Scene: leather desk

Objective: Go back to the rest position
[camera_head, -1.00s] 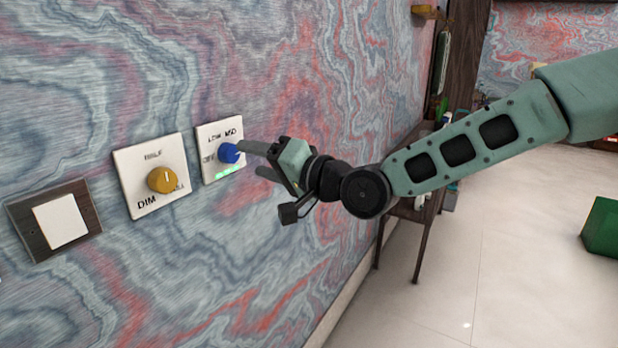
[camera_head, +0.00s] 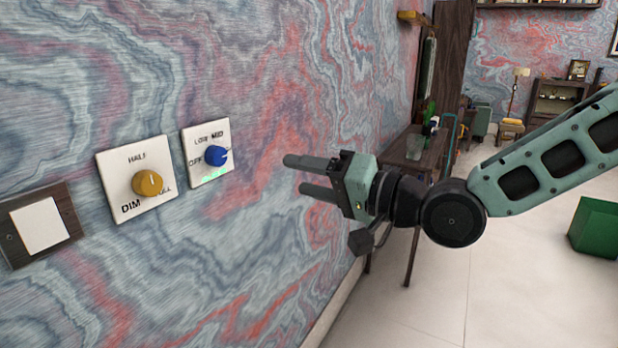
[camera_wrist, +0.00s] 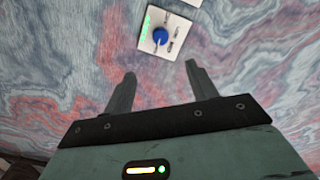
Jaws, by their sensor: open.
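My gripper (camera_head: 303,176) is open and empty, in front of the marbled wall and to the right of the blue-knob plate. Its two fingers point left toward the wall, apart from the knob. The blue knob (camera_head: 217,156) sits on a white plate (camera_head: 194,143) with a lit green strip (camera_head: 215,172). In the wrist view the blue knob (camera_wrist: 160,37) shows beyond and above the parted fingertips (camera_wrist: 163,72). A yellow knob (camera_head: 147,183) sits on a second white plate (camera_head: 112,162) to the left.
A white switch (camera_head: 38,228) in a dark frame is at the far left. A dark table (camera_head: 400,150) with several items stands along the wall behind my arm. A green box (camera_head: 596,228) is on the floor at right. Pale tiled floor (camera_head: 500,290) lies clear in front.

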